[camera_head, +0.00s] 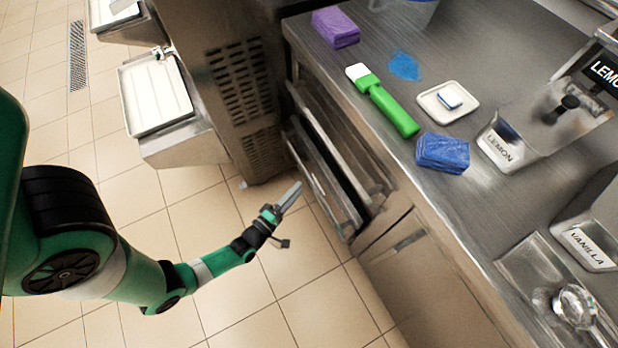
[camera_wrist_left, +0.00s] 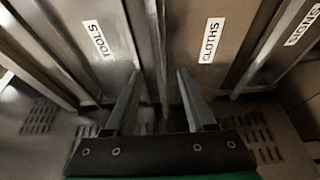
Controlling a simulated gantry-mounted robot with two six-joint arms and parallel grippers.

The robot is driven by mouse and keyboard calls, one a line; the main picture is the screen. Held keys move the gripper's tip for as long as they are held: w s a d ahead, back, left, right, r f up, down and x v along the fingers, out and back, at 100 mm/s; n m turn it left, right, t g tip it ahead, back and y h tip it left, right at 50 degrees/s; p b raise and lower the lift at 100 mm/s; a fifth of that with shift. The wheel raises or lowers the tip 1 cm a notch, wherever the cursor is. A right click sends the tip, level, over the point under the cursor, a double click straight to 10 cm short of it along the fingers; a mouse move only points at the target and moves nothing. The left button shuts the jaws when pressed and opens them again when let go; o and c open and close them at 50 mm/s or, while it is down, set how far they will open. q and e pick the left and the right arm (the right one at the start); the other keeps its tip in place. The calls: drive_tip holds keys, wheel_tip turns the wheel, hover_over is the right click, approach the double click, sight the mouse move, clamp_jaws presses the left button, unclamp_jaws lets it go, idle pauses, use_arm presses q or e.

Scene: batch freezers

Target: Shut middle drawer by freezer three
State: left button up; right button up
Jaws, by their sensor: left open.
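A steel drawer (camera_head: 322,178) under the counter stands pulled out, with a dark gap behind its front. My left gripper (camera_head: 296,190) is just outside this front, its fingers pointing toward the cabinet. Whether it touches the drawer I cannot tell. In the left wrist view the gripper (camera_wrist_left: 158,74) is open and empty, facing steel fronts. One front carries a TOOLS label (camera_wrist_left: 99,40), another a CLOTHS label (camera_wrist_left: 211,40), and a third label (camera_wrist_left: 303,25) is cut off at the right. My right gripper is out of view.
The steel counter (camera_head: 455,215) holds a purple cloth stack (camera_head: 335,27), a green-handled scraper (camera_head: 390,106), a blue cloth stack (camera_head: 443,152) and LEMON and VANILLA tubs. A freezer (camera_head: 240,85) with a white tray (camera_head: 155,95) stands at the back left. The tiled floor is clear.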

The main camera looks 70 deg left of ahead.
sight(309, 176)
use_arm(q)
drive_tip(key=b+x, duration=0.1)
drive_tip(key=x, duration=0.5)
drive_tip(key=shift+w+a, duration=0.15)
drive_tip(key=shift+w, duration=0.15)
drive_tip(key=shift+c, duration=0.3)
clamp_jaws()
idle(0.6)
